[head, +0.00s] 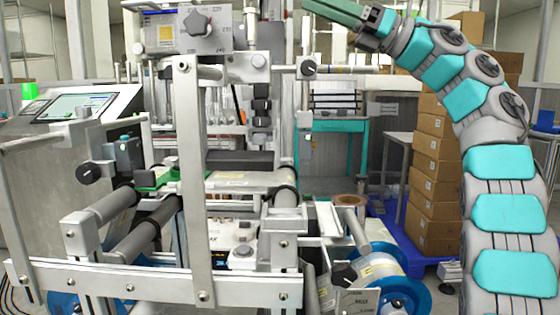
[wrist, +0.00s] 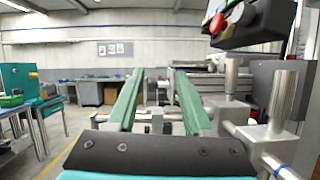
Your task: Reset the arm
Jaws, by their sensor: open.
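My arm rises along the right side of the head view and bends over to the left near the top. My gripper (head: 335,10) has green fingers and points left at the top edge, above the machine. In the wrist view my gripper (wrist: 155,85) shows two green fingers well apart with nothing between them. It is open and empty. Through the gap I see a far workbench and a pale wall.
A metal film machine (head: 200,180) with rollers fills the left and middle. A film reel with blue flanges (head: 400,285) sits low, left of my arm. Cardboard boxes (head: 435,170) are stacked behind my arm. In the wrist view, a dark control box with a red button (wrist: 250,22) is close at upper right.

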